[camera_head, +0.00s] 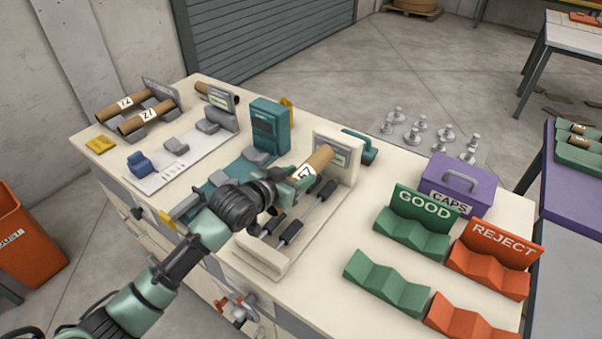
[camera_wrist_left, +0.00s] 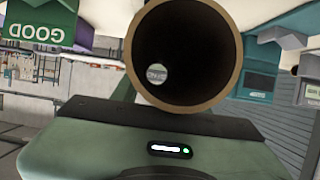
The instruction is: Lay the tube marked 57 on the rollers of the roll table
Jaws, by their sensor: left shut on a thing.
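The brown cardboard tube marked 57 (camera_head: 320,158) is held in my left gripper (camera_head: 285,186), which is shut on it near its labelled part. The tube lies roughly lengthwise over the roll table (camera_head: 262,257), with its far end near the cream upright panel. The dark rollers (camera_head: 320,204) show to the right of and below the tube. I cannot tell whether the tube touches them; part of the rollers is hidden by the gripper. In the left wrist view the open round end of the tube (camera_wrist_left: 185,45) fills the upper middle. My right gripper is not in view.
Tubes marked 72 (camera_head: 122,103) and 27 (camera_head: 146,118) lie on a rack at the far left. A teal device (camera_head: 270,125) stands behind the gripper. Right of the roll table are a purple caps box (camera_head: 458,184), green GOOD cradles (camera_head: 412,232) and orange REJECT cradles (camera_head: 487,262).

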